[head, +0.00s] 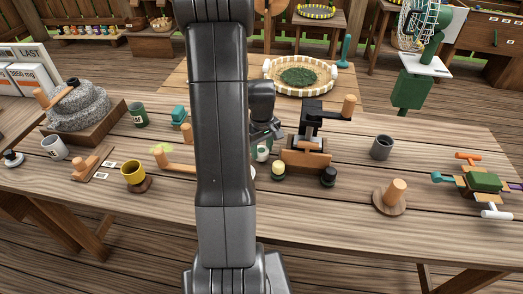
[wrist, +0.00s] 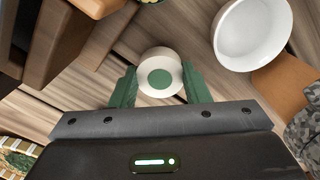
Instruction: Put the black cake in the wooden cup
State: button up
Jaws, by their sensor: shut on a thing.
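My gripper (wrist: 160,85) has its green fingers closed around a small white round thing with a green disc on top (wrist: 160,76). In the head view a small white and green thing (head: 262,153) shows beside my arm, under the gripper. A black round piece (head: 328,177), perhaps the black cake, stands in front of the wooden press (head: 306,160), apart from my gripper. I cannot tell which thing is the wooden cup; a yellow cup on a brown base (head: 133,173) stands at left. My arm hides the middle of the table.
A white bowl (wrist: 253,34) lies close to the gripper in the wrist view. A grey cup (head: 382,147) and a wooden knob on a disc (head: 393,196) stand at right. A stone mill (head: 79,106) is at left. The front table edge is mostly clear.

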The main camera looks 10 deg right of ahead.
jog(key=shift+f, duration=0.65)
jog(key=shift+f, duration=0.25)
jog(key=o, duration=1)
jog(key=shift+r, duration=0.15)
